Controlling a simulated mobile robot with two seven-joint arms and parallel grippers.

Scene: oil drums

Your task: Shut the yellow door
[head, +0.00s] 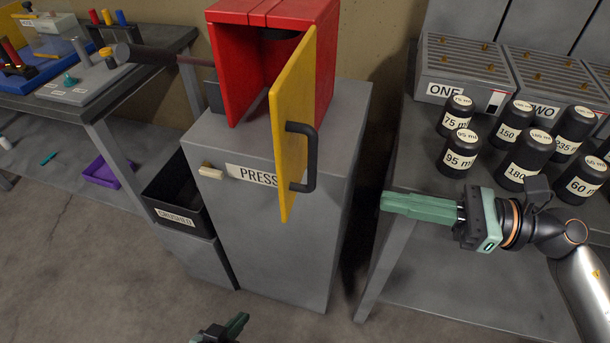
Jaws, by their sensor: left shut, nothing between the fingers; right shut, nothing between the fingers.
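The yellow door (289,105) stands open on the red box (237,70) on top of the grey press cabinet (225,148). It swings out toward me from the box's right side, and the box's dark inside shows to its left. A black handle (311,158) is on the door's right face. My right gripper (384,203) is shut and empty, pointing left, to the right of and a little below the handle, apart from it. My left gripper (241,320) shows only partly at the bottom edge, shut, well below the door and touching nothing visible.
A right-hand bench (395,235) holds several black labelled weights (458,152) and grey boxes marked ONE and TWO. A black CRUSHED bin (180,205) stands left of the cabinet. A lever (165,56) sticks out left of the red box. Floor in front is clear.

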